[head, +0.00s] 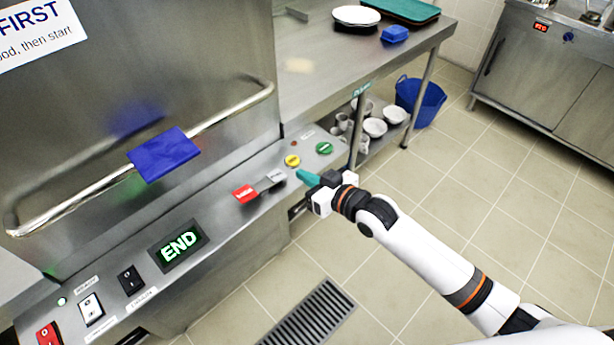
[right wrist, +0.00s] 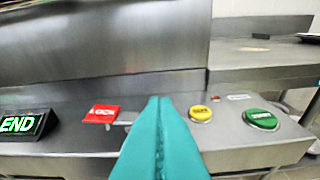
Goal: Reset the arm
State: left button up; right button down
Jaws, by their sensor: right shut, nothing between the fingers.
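My right arm comes in from the lower right in the head view. My right gripper (head: 306,177) has teal fingers that are shut with nothing between them. It is at the front edge of the machine's control panel, close to the yellow button (head: 292,161). In the right wrist view the shut teal fingers (right wrist: 158,110) point at the panel between a red tag (right wrist: 101,114) and the yellow button (right wrist: 201,114). I cannot tell whether the fingertips touch the panel. My left gripper is not in view.
The panel also has a green button (head: 324,148), a lit END display (head: 179,246) and several switches. A long handle bar (head: 85,196) with a blue pad (head: 163,155) crosses the hood. A steel table (head: 330,60) stands behind. Open tiled floor (head: 450,215) lies to the right.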

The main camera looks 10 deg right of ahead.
dwell(0.4)
jog(key=s+d+f+m+g+h, duration=0.15)
jog(key=d+f, duration=0.25)
jog(key=f, duration=0.5)
jog(key=d+f+m+h, duration=0.1)
jog(key=d+f+h, duration=0.25)
jog(key=f, duration=0.55)
jog(key=s+d+f+m+g+h, duration=0.1)
jog(key=s+d+f, duration=0.2)
jog(key=s+f, duration=0.35)
jog(key=s+d+f+g+h, duration=0.1)
jog(key=s+d+f+g, duration=0.2)
jog(key=f, duration=0.6)
jog(key=s+d+f+g, duration=0.1)
jog(key=s+f, duration=0.4)
jog(key=s, duration=0.6)
jog(key=s+d+f+g+h, duration=0.1)
jog(key=s+f, duration=0.4)
jog(key=s, duration=0.7)
jog(key=s+f+g+h, duration=0.1)
jog(key=s+f+g, duration=0.2)
jog(key=s, duration=0.9)
notch_tip(320, 180, down, 3)
jog(key=shift+d+r+g, duration=0.2)
jog(key=shift+d+g, duration=0.15)
jog(key=shift+d, duration=0.05)
